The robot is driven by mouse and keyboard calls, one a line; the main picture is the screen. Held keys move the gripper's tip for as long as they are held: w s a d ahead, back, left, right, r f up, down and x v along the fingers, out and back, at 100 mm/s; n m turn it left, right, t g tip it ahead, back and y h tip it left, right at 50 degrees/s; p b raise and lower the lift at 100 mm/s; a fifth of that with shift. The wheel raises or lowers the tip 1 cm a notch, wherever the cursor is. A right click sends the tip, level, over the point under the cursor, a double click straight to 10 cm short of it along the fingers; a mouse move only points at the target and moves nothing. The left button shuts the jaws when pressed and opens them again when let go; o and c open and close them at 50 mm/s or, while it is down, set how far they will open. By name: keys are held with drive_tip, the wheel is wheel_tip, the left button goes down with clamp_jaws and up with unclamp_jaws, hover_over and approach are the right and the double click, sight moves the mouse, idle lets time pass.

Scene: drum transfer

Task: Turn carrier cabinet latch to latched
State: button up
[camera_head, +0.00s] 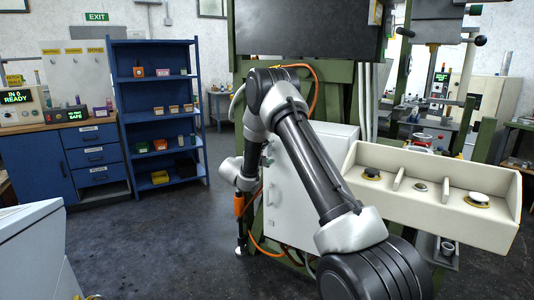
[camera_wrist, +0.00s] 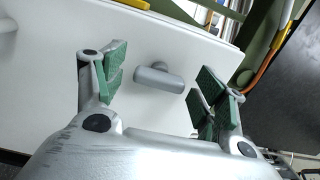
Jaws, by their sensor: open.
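The carrier cabinet is a white box with a flat door (camera_head: 308,190) on a green machine frame; its door (camera_wrist: 50,60) also fills much of the wrist view. The latch is a grey T-shaped handle (camera_wrist: 160,77) standing out from the door. Its bar lies nearly crosswise in the wrist view, tilted slightly down to the right. My gripper (camera_wrist: 162,86) is open, with a green-padded finger on each side of the latch and a visible gap on both sides. It holds nothing. In the head view my arm hides the latch. I cannot tell whether it is latched.
A cream control box (camera_head: 435,195) with several buttons stands right of the cabinet. A blue shelf (camera_head: 127,100) and a blue drawer bench (camera_head: 90,160) stand at the left. The dark floor (camera_head: 150,235) between is clear. A grey rounded part (camera_wrist: 7,25) shows at the wrist view's left edge.

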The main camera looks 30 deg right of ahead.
drive_tip(key=v, duration=1.2)
